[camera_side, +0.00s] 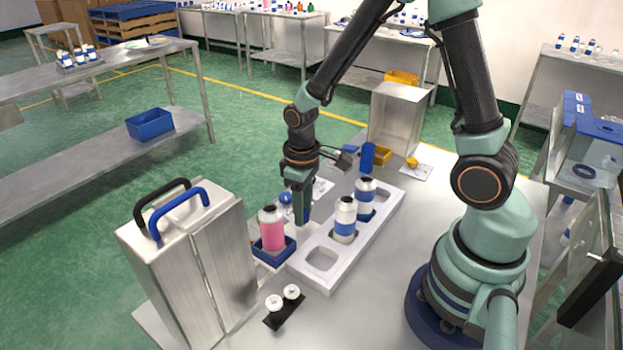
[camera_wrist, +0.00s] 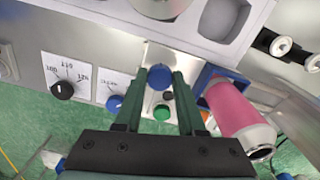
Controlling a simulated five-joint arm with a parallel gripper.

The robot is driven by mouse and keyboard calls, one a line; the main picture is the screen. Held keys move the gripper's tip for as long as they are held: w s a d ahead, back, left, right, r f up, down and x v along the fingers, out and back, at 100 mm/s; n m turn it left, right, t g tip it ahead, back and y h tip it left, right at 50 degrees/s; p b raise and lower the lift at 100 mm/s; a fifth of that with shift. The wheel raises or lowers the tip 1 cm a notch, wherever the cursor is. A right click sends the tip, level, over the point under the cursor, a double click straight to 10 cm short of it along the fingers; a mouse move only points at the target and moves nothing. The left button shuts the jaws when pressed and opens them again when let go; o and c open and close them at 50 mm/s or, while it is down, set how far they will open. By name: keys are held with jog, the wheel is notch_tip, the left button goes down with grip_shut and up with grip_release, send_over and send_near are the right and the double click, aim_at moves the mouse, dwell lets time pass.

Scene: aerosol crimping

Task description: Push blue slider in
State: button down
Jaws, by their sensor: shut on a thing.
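In the wrist view, a round blue knob (camera_wrist: 160,77) on a narrow metal plate sits between my gripper's (camera_wrist: 161,72) two fingertips, which are shut on it. It looks like the blue slider's handle, though I cannot tell for certain. A blue holder (camera_side: 287,251) carries an upright pink bottle (camera_side: 271,230) just beside my gripper; the bottle also shows in the wrist view (camera_wrist: 236,107), right of my fingers.
A white tray (camera_side: 324,279) holds white-and-blue bottles (camera_side: 345,220) beside my gripper. A metal box with two handles (camera_side: 190,258) stands at the front left. A green button (camera_wrist: 162,113), a blue dial (camera_wrist: 115,103) and a black dial (camera_wrist: 62,91) are near my fingers.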

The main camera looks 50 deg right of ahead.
dwell(0.3)
send_over(265, 263)
jog(key=shift+w+a+r, duration=0.1)
dwell(0.5)
jog(key=c, duration=0.5)
grip_release()
jog(key=shift+c, duration=0.2)
jog(key=shift+o, duration=0.2)
notch_tip(265, 263, up, 12)
